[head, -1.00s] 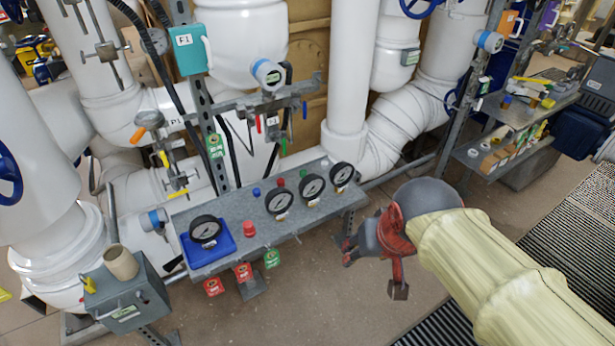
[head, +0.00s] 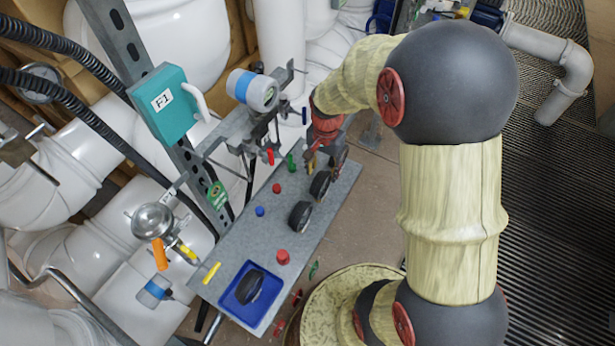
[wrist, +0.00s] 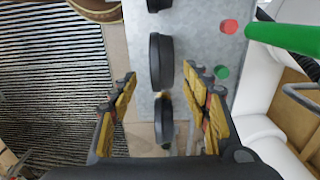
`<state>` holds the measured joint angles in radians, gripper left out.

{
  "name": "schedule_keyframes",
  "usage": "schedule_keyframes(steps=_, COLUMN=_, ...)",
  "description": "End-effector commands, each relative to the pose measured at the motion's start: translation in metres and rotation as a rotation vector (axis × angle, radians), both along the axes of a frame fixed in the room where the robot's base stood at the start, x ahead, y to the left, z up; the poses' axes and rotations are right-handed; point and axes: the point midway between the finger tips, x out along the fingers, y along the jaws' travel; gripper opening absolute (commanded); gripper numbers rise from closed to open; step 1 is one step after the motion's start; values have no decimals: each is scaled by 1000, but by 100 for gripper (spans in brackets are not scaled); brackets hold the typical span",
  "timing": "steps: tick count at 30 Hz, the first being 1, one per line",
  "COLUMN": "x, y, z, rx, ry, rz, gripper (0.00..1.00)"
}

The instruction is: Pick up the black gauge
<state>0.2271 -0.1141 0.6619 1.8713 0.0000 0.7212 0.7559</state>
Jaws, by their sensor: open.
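Several black gauges stand on the grey metal bench (head: 240,236). One gauge (head: 250,288) sits in a blue tray at the near end. The others form a row toward the far end: one black gauge (head: 300,217), a second (head: 320,185) and a third (head: 341,158) beside my gripper. My gripper (head: 318,162) is over the far end of the bench, pointing down. In the wrist view my gripper (wrist: 160,76) is open and empty. One gauge (wrist: 164,122) shows edge-on between its fingers, apart from both; another gauge (wrist: 161,60) lies just beyond the fingertips.
Red (head: 283,257) and blue (head: 260,211) knobs and a yellow piece (head: 211,272) are on the bench. A green bar (wrist: 285,38) and a green knob (wrist: 221,72) are right of the fingers. A teal box (head: 165,103) and valves stand behind the bench.

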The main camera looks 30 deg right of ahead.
Motion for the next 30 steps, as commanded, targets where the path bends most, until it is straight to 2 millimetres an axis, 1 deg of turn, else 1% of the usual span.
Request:
schedule_keyframes(steps=6, x=0, y=0, z=-23, rx=1, ry=4, rz=-5, gripper=48)
schedule_keyframes(steps=13, x=1, y=2, z=-40, rx=1, ry=3, rz=-3, gripper=48)
schedule_keyframes(steps=18, x=1, y=5, z=-66, rx=1, ry=3, rz=-2, gripper=48)
schedule_keyframes(steps=21, x=1, y=5, z=-77, rx=1, ry=3, rz=-2, gripper=48)
schedule_keyframes(steps=23, x=1, y=5, z=-79, rx=0, ry=1, rz=-2, gripper=48)
schedule_keyframes(steps=29, x=1, y=5, z=-78, rx=0, ry=1, rz=-2, gripper=48)
schedule_keyframes(steps=30, x=1, y=5, z=-78, rx=0, ry=1, rz=-2, gripper=45)
